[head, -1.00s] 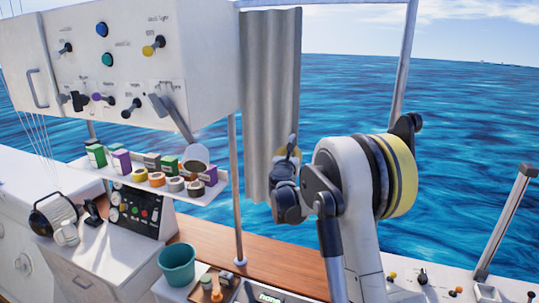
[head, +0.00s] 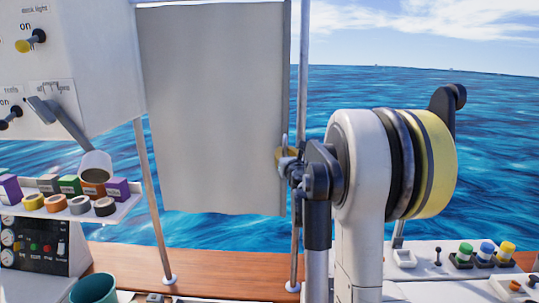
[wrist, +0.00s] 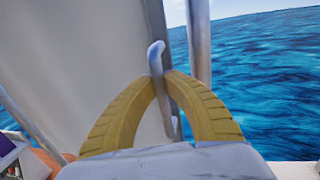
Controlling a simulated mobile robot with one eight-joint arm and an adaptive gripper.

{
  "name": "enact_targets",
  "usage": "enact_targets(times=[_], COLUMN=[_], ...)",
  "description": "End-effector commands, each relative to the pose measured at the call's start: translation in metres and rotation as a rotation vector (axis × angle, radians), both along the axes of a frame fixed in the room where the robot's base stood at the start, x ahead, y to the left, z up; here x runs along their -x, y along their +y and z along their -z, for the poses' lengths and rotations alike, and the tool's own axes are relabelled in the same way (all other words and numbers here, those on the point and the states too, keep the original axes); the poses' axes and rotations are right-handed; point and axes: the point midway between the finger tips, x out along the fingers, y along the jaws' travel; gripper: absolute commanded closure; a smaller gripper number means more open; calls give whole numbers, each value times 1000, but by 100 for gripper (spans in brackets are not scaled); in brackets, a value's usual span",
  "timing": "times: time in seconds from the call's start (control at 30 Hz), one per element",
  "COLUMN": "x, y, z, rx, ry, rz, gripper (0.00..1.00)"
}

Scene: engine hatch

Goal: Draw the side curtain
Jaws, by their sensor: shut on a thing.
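The side curtain (head: 212,110) is a pale grey sheet hanging between two metal posts in the head view. It is spread nearly flat, and its right edge is close to the right post (head: 300,120). It also fills the left of the wrist view (wrist: 80,60). A grey handle (wrist: 156,62) stands on the curtain's edge bar. My gripper (wrist: 160,85) has its yellow fingers closed around this handle. In the head view my gripper (head: 285,155) is at the curtain's right edge, partly hidden by my wrist.
A white panel box (head: 75,60) with knobs and a lever is at the left. Below it is a shelf (head: 115,210) of small boxes and rolls. A teal bucket (head: 93,288) stands at the bottom left. Knobs (head: 487,252) sit on the white counter at the right. Open sea lies behind.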

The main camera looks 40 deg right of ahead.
Motion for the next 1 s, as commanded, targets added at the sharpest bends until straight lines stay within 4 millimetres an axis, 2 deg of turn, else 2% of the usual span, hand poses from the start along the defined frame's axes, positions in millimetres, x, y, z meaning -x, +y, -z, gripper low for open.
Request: enact_targets(times=[0.17, 0.5, 0.53, 0.6, 1.0], x=[7, 8, 8, 8, 13], y=[-7, -8, -8, -8, -4], z=[0, 0, 0, 0, 0], rx=[0, 1, 1, 1, 0], ry=[0, 1, 1, 1, 0], rz=[1, 0, 0, 0, 0], gripper=[100, 100, 86, 65, 64])
